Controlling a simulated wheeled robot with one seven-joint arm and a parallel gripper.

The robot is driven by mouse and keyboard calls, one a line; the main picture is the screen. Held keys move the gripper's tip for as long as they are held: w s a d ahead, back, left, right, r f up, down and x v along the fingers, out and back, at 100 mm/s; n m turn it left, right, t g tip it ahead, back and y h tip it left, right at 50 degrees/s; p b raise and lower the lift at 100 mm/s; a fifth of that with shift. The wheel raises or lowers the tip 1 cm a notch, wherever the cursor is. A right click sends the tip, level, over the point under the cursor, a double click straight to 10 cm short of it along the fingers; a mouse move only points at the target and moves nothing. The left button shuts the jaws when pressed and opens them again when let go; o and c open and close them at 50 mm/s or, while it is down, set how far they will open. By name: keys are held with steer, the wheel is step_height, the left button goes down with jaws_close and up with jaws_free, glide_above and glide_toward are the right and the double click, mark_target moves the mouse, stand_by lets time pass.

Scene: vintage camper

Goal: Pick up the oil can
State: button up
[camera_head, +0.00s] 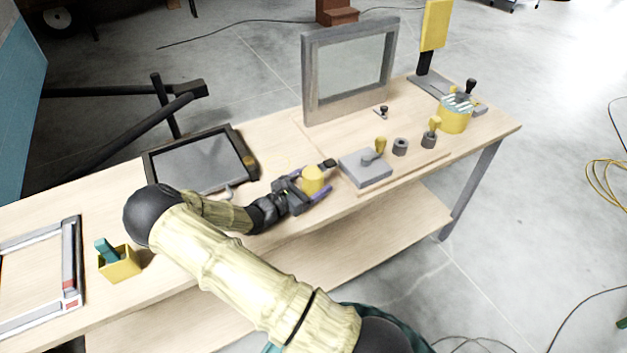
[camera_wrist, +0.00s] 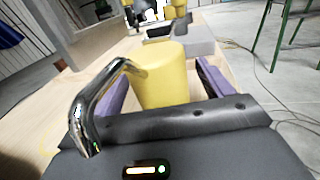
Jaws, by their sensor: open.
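The yellow cylinder that looks like the oil can (camera_head: 312,178) stands upright on the workbench near its front edge. In the wrist view the can (camera_wrist: 164,75) sits between the two purple fingers. My gripper (camera_head: 302,186) is open around it, with a visible gap on the right finger's side (camera_wrist: 165,85). A shiny bent metal tube (camera_wrist: 112,82) rises at the left in front of the can and partly covers the left finger. I cannot tell whether the tube joins the can. The can's base is hidden by my gripper.
A grey block with a yellow-knobbed lever (camera_head: 366,170) is just right of the can. A framed panel (camera_head: 347,70) stands behind. A dark tray (camera_head: 199,163) lies left, and a yellow box (camera_head: 119,264) stands farther left. A yellow tub (camera_head: 455,116) is at the far right.

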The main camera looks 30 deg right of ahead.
stand_by(0.5)
steer(key=c, duration=1.1)
steer(key=shift+r, duration=0.15)
step_height(320, 180, up, 28)
steer(key=shift+f, duration=0.1)
